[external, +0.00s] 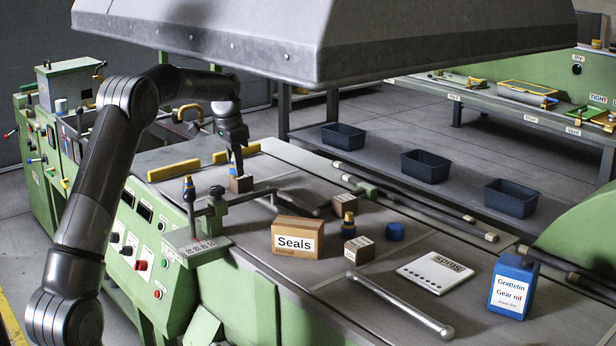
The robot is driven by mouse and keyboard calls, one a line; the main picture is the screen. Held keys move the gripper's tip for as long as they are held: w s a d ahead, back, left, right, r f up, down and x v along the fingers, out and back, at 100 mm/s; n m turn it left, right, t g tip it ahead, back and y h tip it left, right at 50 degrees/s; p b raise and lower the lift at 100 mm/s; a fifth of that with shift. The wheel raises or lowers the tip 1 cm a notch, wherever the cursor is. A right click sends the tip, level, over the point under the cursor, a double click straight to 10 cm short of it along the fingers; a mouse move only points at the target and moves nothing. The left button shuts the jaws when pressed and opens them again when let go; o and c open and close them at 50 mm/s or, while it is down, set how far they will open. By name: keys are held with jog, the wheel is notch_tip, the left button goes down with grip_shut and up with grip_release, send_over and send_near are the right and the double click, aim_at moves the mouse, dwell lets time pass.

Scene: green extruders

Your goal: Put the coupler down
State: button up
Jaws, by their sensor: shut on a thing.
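My gripper (234,148) points down over the far left part of the grey bench top (290,190). It is shut on a small coupler (233,168) with blue and yellowish parts, partly hidden by the fingers. The coupler is right above or against a small brown block (241,184); I cannot tell whether they touch. A similar blue, brass and dark fitting (189,189) stands upright at the bench's left edge. Another such fitting (349,225) stands among the blocks near the middle.
A Seals box (298,238), two brown blocks (344,203) (358,249), a blue cap (395,231), a paper sheet (435,272), a metal bar (400,304) and a gear oil bottle (513,283) occupy the bench. A grey hood (330,40) hangs above.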

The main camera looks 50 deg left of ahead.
jog(key=shift+d+r, duration=0.15)
jog(key=shift+r, duration=0.15)
jog(key=w+d, duration=0.3)
jog(key=d, duration=0.7)
jog(key=w+d+r, duration=0.1)
jog(key=w+d, duration=0.2)
jog(key=d, duration=0.8)
jog(key=w+d, duration=0.3)
jog(key=d, duration=0.7)
jog(key=s+d, duration=0.3)
jog(key=d, duration=1.2)
jog(key=s+d, duration=0.2)
jog(key=d, duration=1.3)
send_over(422, 270)
notch_tip(422, 270, down, 6)
jog(key=shift+s+r, duration=0.1)
jog(key=shift+s, duration=0.05)
jog(key=shift+a+f, duration=0.1)
jog(key=shift+f, duration=1.9)
jog(key=shift+f, duration=0.1)
